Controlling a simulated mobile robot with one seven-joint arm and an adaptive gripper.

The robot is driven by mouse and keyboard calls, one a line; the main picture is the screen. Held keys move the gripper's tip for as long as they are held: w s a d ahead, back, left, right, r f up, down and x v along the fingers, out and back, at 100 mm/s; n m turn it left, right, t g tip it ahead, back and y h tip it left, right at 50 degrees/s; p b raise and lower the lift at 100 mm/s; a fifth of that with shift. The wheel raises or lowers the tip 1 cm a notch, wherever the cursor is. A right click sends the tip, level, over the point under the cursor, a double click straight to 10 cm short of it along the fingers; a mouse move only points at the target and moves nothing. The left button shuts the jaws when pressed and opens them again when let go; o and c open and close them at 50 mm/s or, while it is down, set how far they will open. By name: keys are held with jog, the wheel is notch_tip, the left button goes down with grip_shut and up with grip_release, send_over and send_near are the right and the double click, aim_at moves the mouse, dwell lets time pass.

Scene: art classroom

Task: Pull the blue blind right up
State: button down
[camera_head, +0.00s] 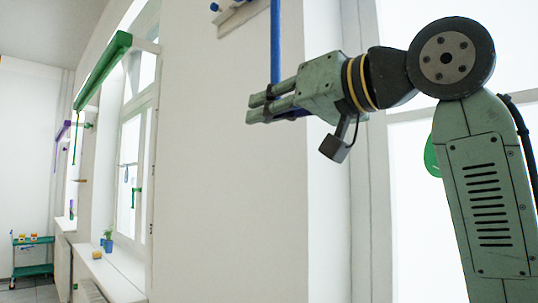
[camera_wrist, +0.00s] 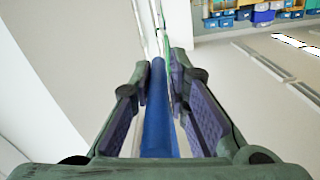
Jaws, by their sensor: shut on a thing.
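The blue blind shows in the head view as a narrow upright blue strip (camera_head: 275,40) that runs down from the top edge to my gripper (camera_head: 256,108). Its upper end is out of view. My gripper points left, level, with its fingers shut on the blind's blue bar (camera_head: 293,114), which is mostly hidden behind them. In the wrist view the blue bar (camera_wrist: 158,125) runs lengthwise away from the camera between the two purple-padded fingers. I cannot tell from these views how far the blind is down.
A white wall (camera_head: 215,150) and a bright window stand close by my arm. A green blind (camera_head: 104,68) hangs at the window further left, with plants and small things on the sill (camera_head: 112,272). A green trolley (camera_head: 33,255) stands far left. Blue bins (camera_wrist: 264,16) line the far side.

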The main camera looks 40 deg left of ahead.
aim_at(280, 80)
notch_tip(280, 80, up, 4)
jog(key=shift+f, duration=0.15)
jog(key=shift+w+r, duration=0.15)
jog(key=shift+r, duration=0.2)
jog(key=shift+d, duration=0.1)
jog(key=c, duration=1.8)
grip_release()
jog(key=shift+o, duration=1)
jog(key=shift+f, duration=0.1)
jog(key=s+d, duration=0.1)
jog(key=d, duration=1)
jog(key=shift+d, duration=0.4)
